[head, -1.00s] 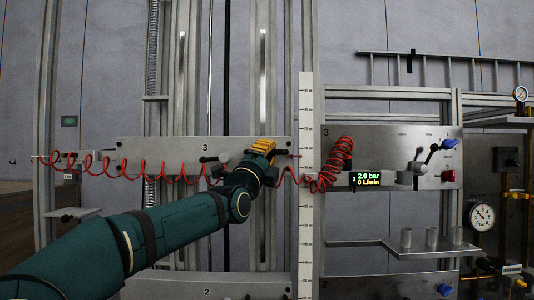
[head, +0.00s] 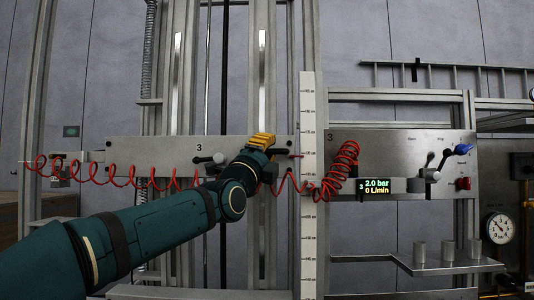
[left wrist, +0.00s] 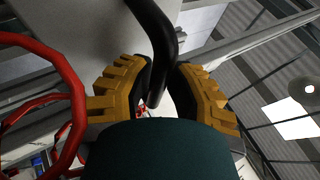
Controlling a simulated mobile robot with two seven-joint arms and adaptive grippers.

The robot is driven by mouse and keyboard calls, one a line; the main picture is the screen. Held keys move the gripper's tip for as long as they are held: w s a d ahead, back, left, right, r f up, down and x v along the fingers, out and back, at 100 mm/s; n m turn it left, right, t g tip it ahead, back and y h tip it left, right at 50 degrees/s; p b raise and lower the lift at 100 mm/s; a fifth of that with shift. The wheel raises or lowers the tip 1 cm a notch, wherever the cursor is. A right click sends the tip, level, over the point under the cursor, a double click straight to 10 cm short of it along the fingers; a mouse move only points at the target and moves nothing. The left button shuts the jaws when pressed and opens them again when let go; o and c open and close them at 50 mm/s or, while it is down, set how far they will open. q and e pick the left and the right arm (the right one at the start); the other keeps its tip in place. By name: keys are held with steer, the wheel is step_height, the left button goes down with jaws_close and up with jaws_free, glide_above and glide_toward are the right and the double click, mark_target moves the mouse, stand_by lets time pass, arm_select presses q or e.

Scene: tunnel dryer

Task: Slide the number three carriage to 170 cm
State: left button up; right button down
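The number three carriage (head: 150,150) is a wide grey plate marked 3 at the left of a pale upright scale (head: 308,230). A short red pointer (head: 294,156) sticks out from its right edge toward the scale; the scale's figures are too small to read surely. A black clamp lever (head: 208,159) sits on the plate. My left gripper (head: 262,141) is at the plate's right part and hides what it holds in the head view. In the left wrist view its yellow fingers are closed around a bent black handle (left wrist: 162,40). My right gripper is out of view.
A coiled red hose (head: 125,178) hangs across the carriage front and loops beside the scale. Right of the scale is a fixed panel (head: 380,150) with a display reading 2.0 bar, 0 L/min (head: 376,188) and levers. A shelf with metal cups (head: 450,267) juts out below.

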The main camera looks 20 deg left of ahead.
arm_select(q)
steer(key=shift+o, duration=1.4)
steer(key=shift+s+r, duration=0.2)
steer(key=shift+s, duration=0.3)
steer(key=shift+w+f, duration=0.2)
steer(key=shift+w, duration=0.1)
steer(key=v, duration=1.2)
steer(key=shift+s+r, duration=0.1)
steer(key=shift+s, duration=0.05)
